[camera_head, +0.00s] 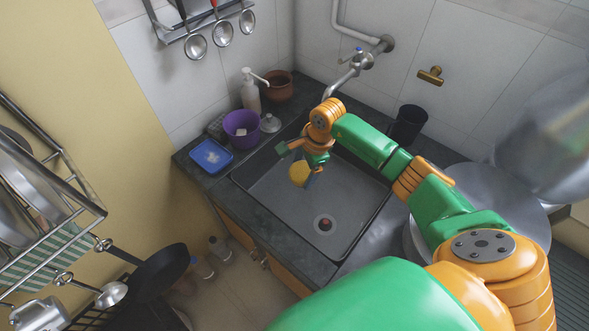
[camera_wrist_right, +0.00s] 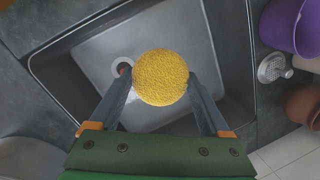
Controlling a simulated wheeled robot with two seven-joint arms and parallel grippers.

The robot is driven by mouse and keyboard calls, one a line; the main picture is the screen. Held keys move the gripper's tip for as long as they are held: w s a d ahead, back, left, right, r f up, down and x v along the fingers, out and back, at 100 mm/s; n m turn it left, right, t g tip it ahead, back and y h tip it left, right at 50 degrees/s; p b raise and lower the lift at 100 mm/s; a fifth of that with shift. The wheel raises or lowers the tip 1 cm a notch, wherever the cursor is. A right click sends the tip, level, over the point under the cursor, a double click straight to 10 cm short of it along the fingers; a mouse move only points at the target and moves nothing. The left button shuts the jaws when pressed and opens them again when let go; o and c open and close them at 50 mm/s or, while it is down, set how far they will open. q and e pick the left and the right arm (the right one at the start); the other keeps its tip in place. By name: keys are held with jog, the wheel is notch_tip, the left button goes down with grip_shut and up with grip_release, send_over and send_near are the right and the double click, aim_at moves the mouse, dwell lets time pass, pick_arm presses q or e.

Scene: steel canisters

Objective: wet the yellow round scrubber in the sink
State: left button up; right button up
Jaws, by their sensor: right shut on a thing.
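The yellow round scrubber (camera_head: 299,174) is held between the fingers of my right gripper (camera_head: 309,178), over the left part of the sink (camera_head: 262,187). In the right wrist view the scrubber (camera_wrist_right: 160,77) fills the gap between the two fingertips of the gripper (camera_wrist_right: 160,84), with the grey basin (camera_wrist_right: 90,58) behind it. It appears to be above the basin floor; its exact height is hard to tell. The tap (camera_head: 343,80) is on the back wall, its spout partly behind my right arm. No water is visible. My left gripper is out of view.
A purple pot (camera_head: 241,129), blue tray (camera_head: 211,156), soap bottle (camera_head: 251,92) and brown pot (camera_head: 279,86) crowd the counter's left corner. A black cup (camera_head: 408,124) stands right of the sink. A large blurred grey object (camera_head: 550,145) is at upper right.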

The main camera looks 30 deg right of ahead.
notch_tip(320, 180, down, 16)
jog(key=b, duration=1.4)
jog(key=shift+r, duration=0.25)
notch_tip(320, 180, up, 13)
jog(key=p, duration=0.9)
jog(key=shift+f+p, duration=0.15)
jog(key=shift+p, duration=0.15)
jog(key=shift+r, duration=0.45)
dwell(0.6)
notch_tip(320, 180, up, 4)
jog(key=p, duration=0.3)
dwell(0.3)
